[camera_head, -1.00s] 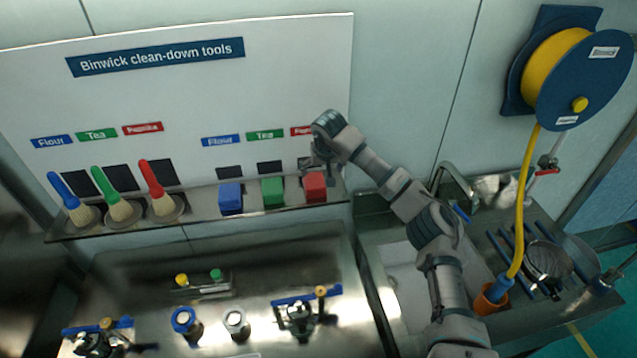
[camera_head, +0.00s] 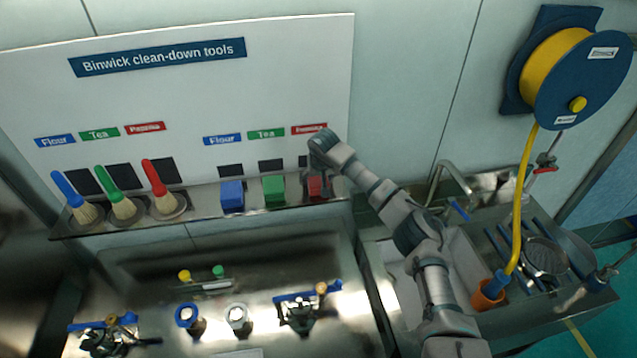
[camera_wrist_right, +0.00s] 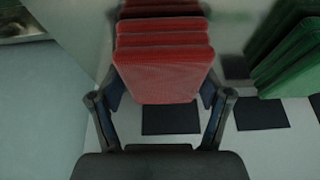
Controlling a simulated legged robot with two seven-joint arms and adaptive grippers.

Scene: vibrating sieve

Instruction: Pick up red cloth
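The red cloth (camera_head: 317,190) is a folded stack at the right end of the steel shelf, under the red label. My right gripper (camera_head: 316,172) is at it from above and hides part of it. In the right wrist view the red cloth (camera_wrist_right: 165,75) lies between the two spread fingers of my right gripper (camera_wrist_right: 162,95), one on each side. The fingers are open around it; whether the pads touch its sides is hard to tell. My left gripper is not in view.
The green cloth (camera_head: 273,189) stands close left of the red one, the blue cloth (camera_head: 232,195) further left. Three brushes stand on the shelf's left part. A sink (camera_head: 462,262) and yellow hose (camera_head: 520,200) are at the right. The white board (camera_head: 300,75) is behind.

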